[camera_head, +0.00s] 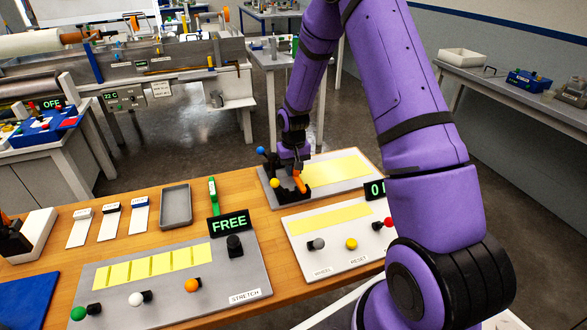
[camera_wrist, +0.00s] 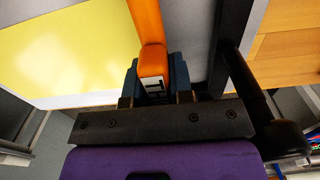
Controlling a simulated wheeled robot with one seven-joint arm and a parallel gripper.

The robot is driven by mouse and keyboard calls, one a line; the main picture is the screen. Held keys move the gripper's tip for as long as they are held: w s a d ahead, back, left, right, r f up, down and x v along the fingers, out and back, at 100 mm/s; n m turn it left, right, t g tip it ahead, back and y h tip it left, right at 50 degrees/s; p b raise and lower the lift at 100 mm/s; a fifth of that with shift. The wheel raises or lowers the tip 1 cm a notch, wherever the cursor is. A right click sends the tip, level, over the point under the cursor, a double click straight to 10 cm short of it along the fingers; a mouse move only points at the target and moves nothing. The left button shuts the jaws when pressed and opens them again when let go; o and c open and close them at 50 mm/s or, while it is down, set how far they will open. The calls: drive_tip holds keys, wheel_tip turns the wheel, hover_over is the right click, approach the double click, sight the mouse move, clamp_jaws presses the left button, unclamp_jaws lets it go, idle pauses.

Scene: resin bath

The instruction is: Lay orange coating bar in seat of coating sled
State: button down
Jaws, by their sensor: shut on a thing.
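The orange coating bar (camera_head: 299,182) is in my gripper (camera_head: 297,168), low over the left end of a grey plate. In the wrist view the bar (camera_wrist: 148,28) runs up from between my fingers (camera_wrist: 153,82), which are shut on its end. The dark coating sled (camera_head: 280,190), with a blue and a yellow ball knob, is at the bar, partly hidden by my arm. A black part (camera_wrist: 220,55), probably of the sled, lies to the right of the bar in the wrist view. I cannot tell whether the bar touches the seat.
The grey plate (camera_head: 263,189) carries a yellow sheet (camera_head: 338,170). In front are a white panel with knobs (camera_head: 318,258) and a grey STRETCH panel (camera_head: 225,283) with a FREE display (camera_head: 230,223). A grey tray (camera_head: 176,206) stands left. My arm hides the table's right part.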

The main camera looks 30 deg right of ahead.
drive_tip(key=c, duration=1)
unclamp_jaws()
drive_tip(key=shift+f, duration=0.1)
drive_tip(key=s+a+r+t, duration=0.1)
drive_tip(key=s+a+r, duration=0.15)
drive_tip(key=r, duration=0.95)
drive_tip(key=s+a+r, duration=0.1)
drive_tip(key=s+r, duration=0.3)
drive_tip(key=r, duration=0.8)
drive_tip(key=s+a+r+t, duration=0.1)
drive_tip(key=s+r, duration=0.3)
drive_tip(key=s, duration=0.5)
drive_tip(key=s+a+r+n+t, duration=0.1)
drive_tip(key=s+a+r, duration=0.1)
drive_tip(key=s+r, duration=0.3)
drive_tip(key=s+a+r+n+t, duration=0.1)
drive_tip(key=s+r, duration=0.3)
drive_tip(key=s, duration=0.9)
drive_tip(key=shift+a+r+t, duration=0.4)
drive_tip(key=shift+a+t, duration=0.15)
drive_tip(key=shift+t, duration=0.05)
